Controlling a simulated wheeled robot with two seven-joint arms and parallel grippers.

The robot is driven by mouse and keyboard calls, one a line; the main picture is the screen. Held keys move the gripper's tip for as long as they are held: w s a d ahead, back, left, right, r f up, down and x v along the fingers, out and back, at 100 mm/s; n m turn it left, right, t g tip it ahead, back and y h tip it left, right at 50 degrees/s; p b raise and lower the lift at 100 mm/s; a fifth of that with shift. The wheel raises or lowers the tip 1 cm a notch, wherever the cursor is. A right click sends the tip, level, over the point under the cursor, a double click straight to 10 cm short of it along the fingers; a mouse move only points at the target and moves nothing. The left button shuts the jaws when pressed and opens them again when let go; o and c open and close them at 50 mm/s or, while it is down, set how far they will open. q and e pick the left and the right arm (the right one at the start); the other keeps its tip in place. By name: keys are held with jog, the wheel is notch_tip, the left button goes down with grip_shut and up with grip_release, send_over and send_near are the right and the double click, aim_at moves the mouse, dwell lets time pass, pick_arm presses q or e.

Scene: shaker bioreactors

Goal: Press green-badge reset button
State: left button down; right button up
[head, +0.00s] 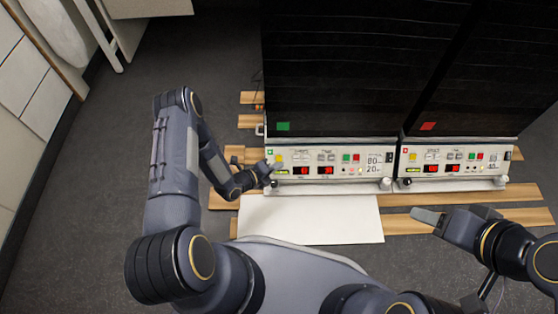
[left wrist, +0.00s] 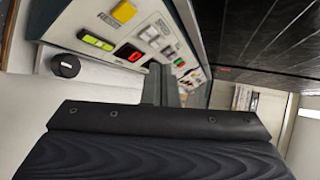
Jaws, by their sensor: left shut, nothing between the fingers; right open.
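The shaker with the green badge (head: 283,126) is the left of two dark units. Its pale front panel (head: 330,180) carries a yellow button (head: 279,158), red displays, and small green and red buttons. The left wrist view shows this panel close and tilted, with the yellow button (left wrist: 123,11), a lit green-yellow switch (left wrist: 95,40) and a green button (left wrist: 180,62). My left gripper (head: 274,167) is shut and empty at the panel's left end, just below the yellow button. Contact cannot be told. My right gripper (head: 428,216) is open and empty, in front of the other unit.
A second shaker with a red badge (head: 428,126) stands close on the right with a similar panel. A white sheet (head: 315,220) lies in front of the green-badge unit over wooden slats (head: 520,216). A black knob (left wrist: 65,65) sticks out below the panel. Dark floor is clear at left.

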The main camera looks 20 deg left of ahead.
aim_at(276, 161)
pick_arm(q)
jog(key=w+f+b, duration=0.1)
jog(key=f, duration=0.1)
jog(key=w+a+f+b, duration=0.1)
jog(key=w+b, duration=0.1)
jog(key=shift+w+f, duration=0.2)
jog(key=shift+f, duration=0.15)
jog(key=shift+w+a+f+b, duration=0.2)
jog(key=shift+w+b, duration=0.3)
jog(key=shift+b, duration=0.2)
dwell(1.1)
jog(key=shift+w+f+b, duration=0.3)
jog(key=shift+f+b, duration=0.05)
jog(key=shift+b, duration=0.2)
jog(key=shift+w+a+f, duration=0.15)
jog(key=shift+w+f, duration=0.05)
jog(key=shift+w, duration=0.1)
dwell(0.6)
dwell(0.3)
jog(key=shift+s+d+r+p, duration=0.2)
jog(key=shift+s+r+p, duration=0.35)
jog(key=shift+s, duration=0.05)
